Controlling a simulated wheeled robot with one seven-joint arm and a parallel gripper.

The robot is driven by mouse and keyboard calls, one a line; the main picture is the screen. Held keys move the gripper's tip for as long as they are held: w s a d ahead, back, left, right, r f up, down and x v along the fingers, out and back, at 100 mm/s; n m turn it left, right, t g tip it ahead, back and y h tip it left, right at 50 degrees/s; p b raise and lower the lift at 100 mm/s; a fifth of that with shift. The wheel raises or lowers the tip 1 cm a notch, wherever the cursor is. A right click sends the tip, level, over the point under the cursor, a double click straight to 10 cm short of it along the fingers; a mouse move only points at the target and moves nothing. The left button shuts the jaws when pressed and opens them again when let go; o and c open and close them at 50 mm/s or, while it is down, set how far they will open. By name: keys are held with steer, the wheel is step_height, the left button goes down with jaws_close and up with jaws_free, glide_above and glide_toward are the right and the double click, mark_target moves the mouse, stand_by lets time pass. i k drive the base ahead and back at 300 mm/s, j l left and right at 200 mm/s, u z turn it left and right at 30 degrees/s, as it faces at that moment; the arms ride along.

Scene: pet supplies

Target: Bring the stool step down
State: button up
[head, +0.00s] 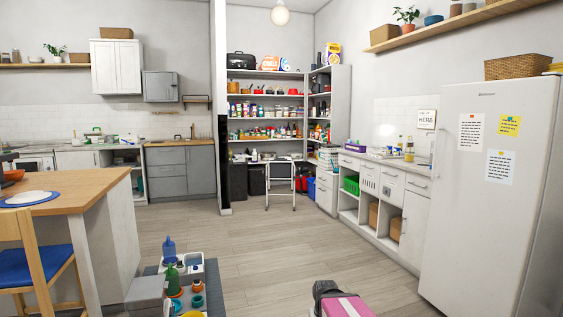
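A small stool with a pale metal frame (267,185) stands upright at the mouth of the pantry alcove, far across the room. It has thin legs and a flat top at about the height of the dark bins. It is too small in view to tell how its step is set. My gripper is not in view.
Full pantry shelves (265,97) rise behind the stool, with dark bins (238,182) beside it. A pet mat (213,275) with bowls and bottles and a pink-and-black object (345,306) lie close in front. A wooden-topped island (100,182) is left, a fridge (482,220) right. Floor (270,250) between is clear.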

mark_target(277, 170)
steer(key=i+z, duration=0.15)
steer(key=i, duration=0.8)
steer(key=i+l, duration=0.1)
steer(key=i, duration=5.65)
